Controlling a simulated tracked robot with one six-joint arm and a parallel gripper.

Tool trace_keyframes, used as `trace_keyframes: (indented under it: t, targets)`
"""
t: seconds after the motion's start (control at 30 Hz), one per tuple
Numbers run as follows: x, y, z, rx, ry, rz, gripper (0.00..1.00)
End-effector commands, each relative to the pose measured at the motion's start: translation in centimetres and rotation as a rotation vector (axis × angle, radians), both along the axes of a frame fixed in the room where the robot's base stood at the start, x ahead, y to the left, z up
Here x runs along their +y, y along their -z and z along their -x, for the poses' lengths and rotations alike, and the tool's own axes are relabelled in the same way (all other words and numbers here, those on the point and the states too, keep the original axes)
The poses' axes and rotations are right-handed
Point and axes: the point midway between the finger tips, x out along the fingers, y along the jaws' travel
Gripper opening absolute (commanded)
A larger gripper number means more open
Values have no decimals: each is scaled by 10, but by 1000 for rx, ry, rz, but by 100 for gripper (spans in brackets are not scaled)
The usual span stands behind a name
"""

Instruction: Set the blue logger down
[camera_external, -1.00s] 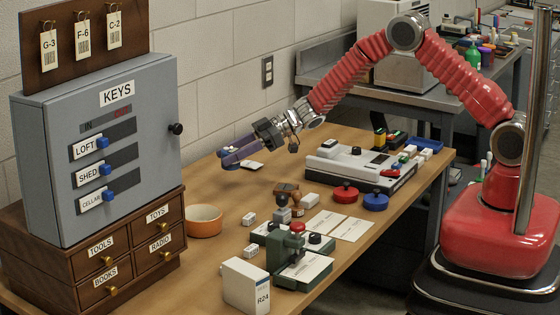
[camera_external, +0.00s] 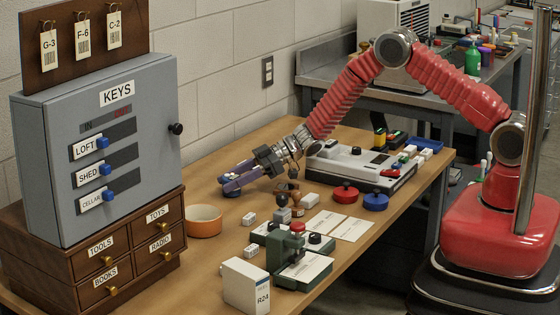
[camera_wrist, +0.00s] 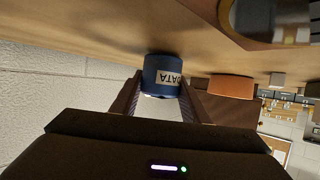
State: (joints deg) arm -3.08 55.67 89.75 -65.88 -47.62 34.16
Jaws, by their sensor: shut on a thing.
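The blue logger (camera_wrist: 161,76) is a short blue cylinder with a white DATA label, held between the two fingers of my gripper (camera_wrist: 160,100) in the wrist view. In the external view my gripper (camera_external: 238,178) is low over the far left part of the wooden table (camera_external: 195,178), beyond the orange bowl. The logger (camera_external: 231,191) shows only partly there, below the purple-grey fingers. Its base is at or very near the tabletop; I cannot tell whether it touches.
The orange bowl (camera_external: 205,220) stands nearer the camera, and shows in the wrist view (camera_wrist: 232,86). A brown-handled stamp (camera_external: 288,192) stands right of my gripper. The grey key cabinet (camera_external: 105,150) is at the left. Bare tabletop surrounds the logger.

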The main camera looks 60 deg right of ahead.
Motion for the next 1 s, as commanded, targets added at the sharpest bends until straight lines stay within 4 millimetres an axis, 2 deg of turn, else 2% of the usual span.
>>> trace_keyframes:
  t: [0.4, 0.43, 0.5, 0.67, 1.0]
  targets:
    - [0, 5, 0, -1, 0, 0, 17]
    - [0, 5, 0, -1, 0, 0, 43]
    - [0, 5, 0, -1, 0, 0, 48]
    - [0, 5, 0, -1, 0, 0, 60]
    - [0, 3, 0, -1, 0, 0, 60]
